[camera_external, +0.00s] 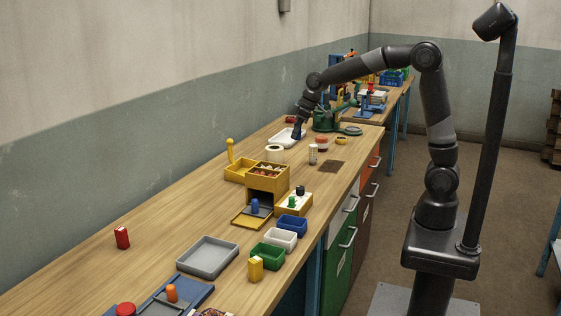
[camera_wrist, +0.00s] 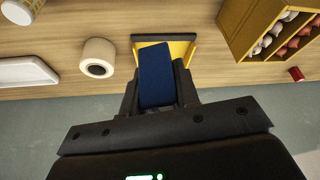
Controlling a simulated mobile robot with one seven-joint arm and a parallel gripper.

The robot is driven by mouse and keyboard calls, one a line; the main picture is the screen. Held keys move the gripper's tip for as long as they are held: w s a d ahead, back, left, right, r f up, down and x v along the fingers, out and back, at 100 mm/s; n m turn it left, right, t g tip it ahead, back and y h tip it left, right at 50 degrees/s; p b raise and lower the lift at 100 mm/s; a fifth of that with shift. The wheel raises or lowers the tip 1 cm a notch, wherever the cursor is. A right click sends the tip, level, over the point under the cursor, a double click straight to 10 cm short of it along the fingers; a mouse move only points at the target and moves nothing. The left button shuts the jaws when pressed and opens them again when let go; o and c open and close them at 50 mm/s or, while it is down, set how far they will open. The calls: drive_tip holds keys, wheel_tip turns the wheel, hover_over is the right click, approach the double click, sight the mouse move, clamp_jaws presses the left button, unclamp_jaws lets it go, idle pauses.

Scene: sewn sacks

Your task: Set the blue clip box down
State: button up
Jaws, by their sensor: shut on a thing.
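My gripper (camera_external: 299,128) is shut on the blue clip box (camera_wrist: 156,75), which sits between its two fingers (camera_wrist: 157,92). In the external view the box (camera_external: 297,134) shows as a small dark blue shape under the fingers, at the far part of the long workbench, beside a white tray (camera_external: 285,138). I cannot tell whether its underside touches anything. In the wrist view the box hides part of a yellow tray with a dark edge (camera_wrist: 183,47).
A white roll (camera_external: 275,153) and a yellow compartment box (camera_external: 267,181) stand nearer on the bench. A green round-based device (camera_external: 326,121) stands just right of my gripper. A jar with a red lid (camera_external: 322,144) is close by. The bench's left middle (camera_external: 175,195) is clear.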

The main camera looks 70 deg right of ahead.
drive_tip(key=s+d+f+m+h, duration=0.1)
drive_tip(key=s+d+m, duration=0.2)
drive_tip(key=s+d, duration=0.65)
hover_over(297, 179)
drive_tip(key=s, duration=0.2)
wheel_tip(297, 179, down, 12)
drive_tip(key=shift+w+f, duration=0.15)
drive_tip(key=shift+f, duration=2.1)
drive_tip(key=shift+f, duration=0.1)
drive_tip(key=o, duration=0.9)
drive_tip(key=shift+o, duration=0.2)
